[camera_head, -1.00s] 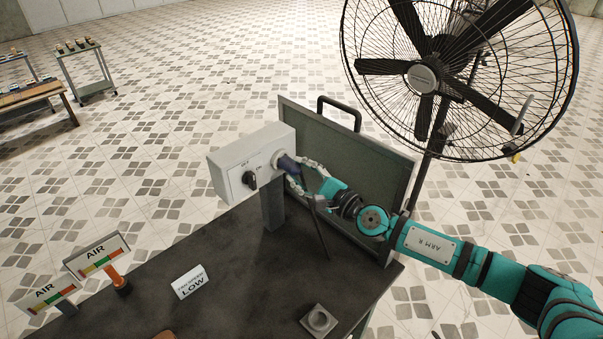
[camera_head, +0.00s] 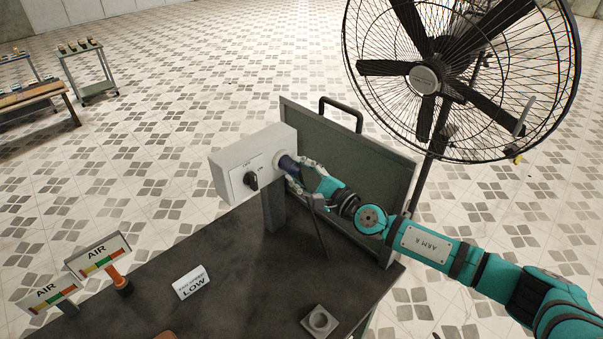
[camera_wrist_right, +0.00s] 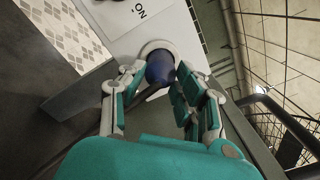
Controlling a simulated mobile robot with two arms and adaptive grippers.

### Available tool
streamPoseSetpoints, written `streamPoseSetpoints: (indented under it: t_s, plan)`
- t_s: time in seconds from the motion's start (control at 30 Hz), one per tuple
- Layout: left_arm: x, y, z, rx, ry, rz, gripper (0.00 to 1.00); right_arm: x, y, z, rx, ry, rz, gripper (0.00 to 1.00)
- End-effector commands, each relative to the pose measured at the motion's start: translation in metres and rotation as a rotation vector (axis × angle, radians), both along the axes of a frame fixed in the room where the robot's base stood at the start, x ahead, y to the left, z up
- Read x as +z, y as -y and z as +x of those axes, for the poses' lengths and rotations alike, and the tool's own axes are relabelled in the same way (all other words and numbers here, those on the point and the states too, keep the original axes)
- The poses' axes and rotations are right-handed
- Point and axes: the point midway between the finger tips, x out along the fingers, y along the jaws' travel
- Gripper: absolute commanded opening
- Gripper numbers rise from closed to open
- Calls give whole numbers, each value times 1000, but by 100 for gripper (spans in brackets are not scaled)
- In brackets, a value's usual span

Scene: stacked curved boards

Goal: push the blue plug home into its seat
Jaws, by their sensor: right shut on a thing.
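The blue plug (camera_head: 289,164) is at the right side of the light grey box (camera_head: 228,172), lined up with the round pale seat (camera_head: 278,157) there. My right gripper (camera_head: 296,172) is shut on the plug from the right. In the right wrist view the dark blue plug (camera_wrist_right: 160,68) sits between the fingers of my right gripper (camera_wrist_right: 158,88), its far end at the pale ring of the seat (camera_wrist_right: 157,47). How deep the plug sits in the ring cannot be told. My left gripper is not in view.
The box stands on a post (camera_head: 273,208) above the dark table (camera_head: 235,265), with a black knob (camera_head: 251,181) on its front. A grey panel (camera_head: 375,170) and a large fan (camera_head: 425,80) stand behind my right arm.

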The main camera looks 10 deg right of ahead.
Motion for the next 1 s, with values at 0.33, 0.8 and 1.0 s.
streamPoseSetpoints:
  t_s: [0.33, 0.8, 1.0]
  plan:
    - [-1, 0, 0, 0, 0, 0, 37, 1, -4, 7, -1, 2, 0, 0]
    - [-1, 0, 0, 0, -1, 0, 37, 1, -5, 9, 0, 2, 0, 59]
    - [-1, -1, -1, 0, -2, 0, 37, 0, -5, 8, 0, 0, 0, 59]
